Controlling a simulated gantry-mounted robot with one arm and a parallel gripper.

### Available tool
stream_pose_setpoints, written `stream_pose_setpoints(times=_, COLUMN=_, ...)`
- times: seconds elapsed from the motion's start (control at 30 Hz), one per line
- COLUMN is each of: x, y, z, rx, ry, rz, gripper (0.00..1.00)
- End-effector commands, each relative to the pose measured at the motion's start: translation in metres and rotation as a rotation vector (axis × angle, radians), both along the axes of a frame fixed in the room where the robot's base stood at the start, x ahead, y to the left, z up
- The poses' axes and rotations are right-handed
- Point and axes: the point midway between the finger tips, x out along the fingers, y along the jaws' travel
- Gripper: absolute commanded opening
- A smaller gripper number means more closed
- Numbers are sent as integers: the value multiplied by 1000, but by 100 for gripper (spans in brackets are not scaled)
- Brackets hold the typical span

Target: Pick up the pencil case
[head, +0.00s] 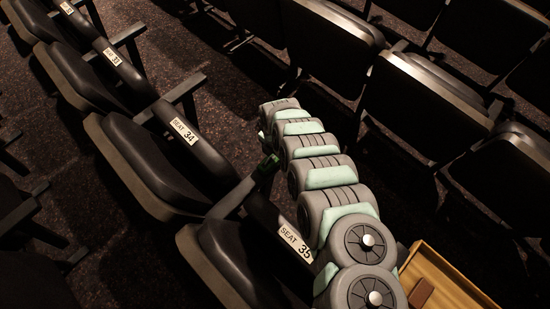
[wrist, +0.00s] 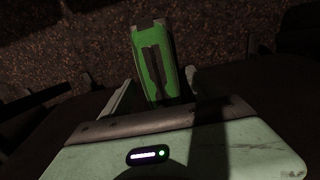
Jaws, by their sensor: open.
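My gripper (head: 266,168) is at the far end of my grey arm, beside the seats 34 and 35, mostly hidden by the arm.
A row of dark folding seats with number labels, such as seat 34 (head: 184,131) and seat 35 (head: 295,243), runs along the left. More seats (head: 425,105) stand at the right. The wooden tray (head: 462,281) is at lower right. Carpet (head: 232,90) shows between the rows.

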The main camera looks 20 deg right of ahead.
Motion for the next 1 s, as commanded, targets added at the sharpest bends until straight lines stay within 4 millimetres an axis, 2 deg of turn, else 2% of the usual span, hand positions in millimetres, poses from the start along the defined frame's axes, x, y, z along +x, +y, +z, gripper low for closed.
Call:
stream_pose_setpoints(times=0.07, x=0, y=0, z=1, rx=0, ry=0, rz=0, gripper=72)
stream_pose_setpoints(times=0.9, x=0, y=0, z=0, rx=0, ry=0, rz=-1, gripper=4)
stream_pose_setpoints(times=1.0, x=0, y=0, z=1, rx=0, ry=0, rz=-1, gripper=0)
